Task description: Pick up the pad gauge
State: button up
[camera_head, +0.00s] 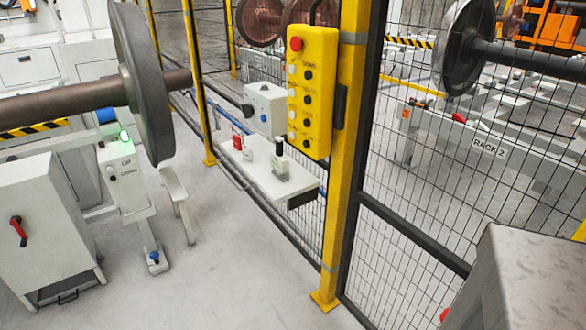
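A small white shelf (262,181) is fixed to the fence at the middle of the view. On it stand a small grey block-like device with a black upright part (280,163), a small red object (238,142) and a little dark-topped piece (279,146). I cannot tell for certain which of these is the pad gauge; they are small at this distance. My gripper is not in the view.
A yellow button box (312,92) hangs on the yellow post (352,130) beside the shelf. A white control box (264,108) is behind the shelf. A wheelset (143,85) and a white cabinet (42,235) stand left. Mesh fence (440,190) closes the right. Floor before the shelf is clear.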

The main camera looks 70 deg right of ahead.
aim_at(280, 162)
jog(key=k, duration=0.9)
jog(key=z, duration=0.55)
jog(key=i, duration=1.5)
jog(key=u, duration=0.55)
